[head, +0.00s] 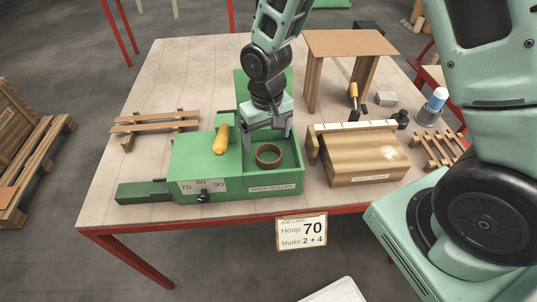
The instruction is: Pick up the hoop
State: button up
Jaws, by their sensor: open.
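The hoop (268,157) is a small brown ring. It sits in the open green tray (290,172) at the right part of the green machine labelled as a hoop roller. My gripper (269,133) points down over the back part of this tray, just behind and above the hoop. Its fingers are apart and nothing shows between them. I cannot tell how high the fingertips are above the tray floor.
The machine has a yellow handle (222,138) and a scale plate (202,186). A wooden box (366,165) stands close on the right, with a wooden stand (350,44) behind. Slatted racks lie left (155,123) and right. A job card (302,232) reads Hoop 70, Marks 2 + 4.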

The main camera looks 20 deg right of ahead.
aim_at(268, 159)
jog(key=shift+d+f+p, duration=0.1)
jog(key=shift+f+p, duration=0.55)
jog(key=shift+f, duration=2)
jog(key=c, duration=1.1)
